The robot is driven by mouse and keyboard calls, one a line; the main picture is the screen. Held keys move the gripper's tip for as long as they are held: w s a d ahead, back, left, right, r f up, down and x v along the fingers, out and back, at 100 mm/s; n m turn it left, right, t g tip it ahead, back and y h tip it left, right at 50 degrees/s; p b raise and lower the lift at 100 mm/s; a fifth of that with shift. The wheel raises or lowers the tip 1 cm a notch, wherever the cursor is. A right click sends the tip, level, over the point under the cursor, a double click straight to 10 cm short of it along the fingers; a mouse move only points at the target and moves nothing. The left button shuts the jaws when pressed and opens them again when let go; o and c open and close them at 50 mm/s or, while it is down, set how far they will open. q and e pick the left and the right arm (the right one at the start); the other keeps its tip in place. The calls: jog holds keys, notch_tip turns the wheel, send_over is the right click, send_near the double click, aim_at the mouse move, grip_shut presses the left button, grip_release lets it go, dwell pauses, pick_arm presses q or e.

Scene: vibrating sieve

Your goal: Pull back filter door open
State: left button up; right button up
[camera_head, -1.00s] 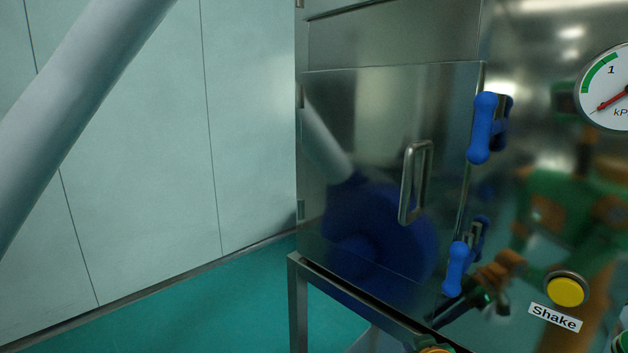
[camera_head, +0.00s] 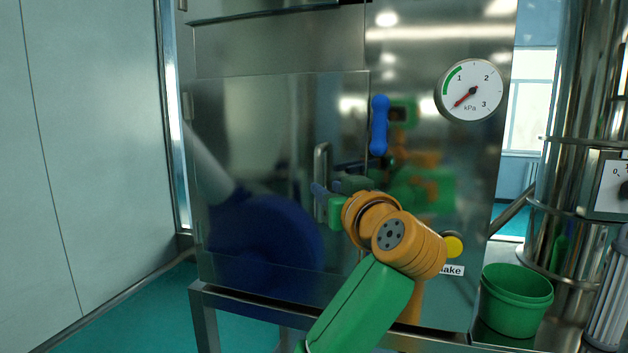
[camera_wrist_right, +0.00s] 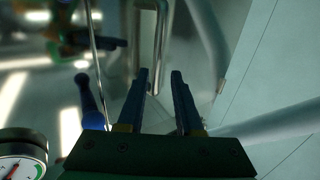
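The filter door (camera_head: 265,130) is a shiny steel panel on the left of the machine front. It looks shut, with an upright bar handle (camera_head: 320,160) near its right edge. A blue latch (camera_head: 379,126) stands upright beside that edge; the lower latch is hidden behind my right arm. My right gripper (camera_head: 330,180) is at the handle in the head view. In the right wrist view its two fingers (camera_wrist_right: 160,85) are apart, with the handle (camera_wrist_right: 158,40) ahead, roughly in line with the gap. Contact cannot be told. My left gripper is out of view.
A pressure gauge (camera_head: 470,90) is right of the door, with a yellow Shake button (camera_head: 453,246) below it. A green bucket (camera_head: 516,300) stands at the lower right. The floor (camera_head: 150,310) left of the machine is clear up to the wall panels (camera_head: 90,150).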

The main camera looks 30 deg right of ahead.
aim_at(320, 179)
jog(key=p+x, duration=0.1)
jog(key=x, duration=0.1)
jog(key=p+x, duration=0.1)
jog(key=x, duration=0.1)
jog(key=p+x, duration=0.1)
jog(key=x, duration=0.1)
jog(key=shift+w+d+r, duration=0.2)
jog(key=shift+d+r, duration=0.05)
jog(key=shift+r, duration=0.1)
jog(key=shift+w+f+p, duration=0.1)
jog(key=shift+w+p, duration=0.15)
jog(key=shift+p, duration=0.05)
jog(key=shift+s, duration=0.1)
grip_shut()
dwell(0.6)
